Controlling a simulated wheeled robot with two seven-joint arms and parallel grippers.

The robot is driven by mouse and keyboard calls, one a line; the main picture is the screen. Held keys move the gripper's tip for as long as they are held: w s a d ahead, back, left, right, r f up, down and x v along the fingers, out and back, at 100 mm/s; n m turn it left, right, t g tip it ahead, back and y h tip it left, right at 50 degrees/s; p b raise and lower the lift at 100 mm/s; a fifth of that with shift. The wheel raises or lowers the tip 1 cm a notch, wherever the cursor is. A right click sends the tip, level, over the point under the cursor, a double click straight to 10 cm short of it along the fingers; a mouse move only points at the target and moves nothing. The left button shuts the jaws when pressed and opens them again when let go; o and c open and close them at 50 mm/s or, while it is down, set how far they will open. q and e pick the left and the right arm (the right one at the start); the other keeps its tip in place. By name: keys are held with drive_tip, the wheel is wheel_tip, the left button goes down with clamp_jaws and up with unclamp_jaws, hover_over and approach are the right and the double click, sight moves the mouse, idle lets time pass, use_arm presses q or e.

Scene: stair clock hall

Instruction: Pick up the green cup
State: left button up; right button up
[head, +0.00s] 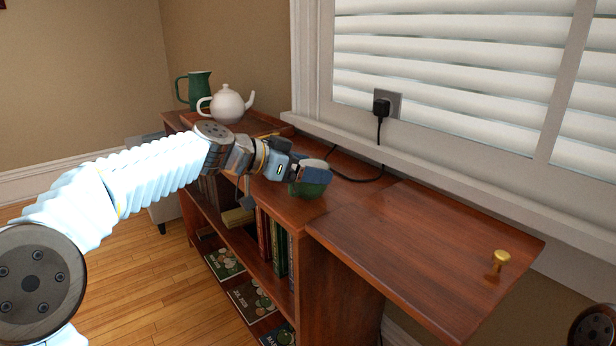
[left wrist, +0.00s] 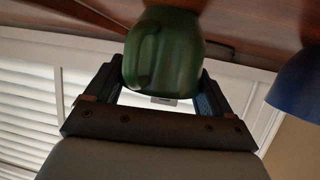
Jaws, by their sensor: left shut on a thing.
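The green cup (head: 312,189) is at the middle of the cabinet top, partly hidden by my left gripper (head: 293,171). In the left wrist view the green cup (left wrist: 165,52) sits between the two fingers of my left gripper (left wrist: 160,88), with its handle toward the camera. The left gripper is shut on it. The cup is at or close above the wood; I cannot tell whether it touches. My right gripper is not in view.
A blue vessel (left wrist: 298,98) is close beside the cup. A white teapot (head: 227,104) and a green pitcher (head: 195,90) stand at the far end. A black cord (head: 378,150) runs from the wall plug along the cabinet. The right-hand wooden panel (head: 420,245) is mostly clear, with a brass knob (head: 501,258).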

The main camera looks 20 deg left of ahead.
use_arm(q)
drive_tip(key=shift+r, duration=0.2)
drive_tip(key=shift+r, duration=0.75)
drive_tip(key=s+r, duration=1.1)
drive_tip(key=s, duration=0.3)
drive_tip(key=shift+d+p, duration=0.3)
drive_tip(key=shift+p, duration=0.15)
drive_tip(key=shift+r, duration=0.1)
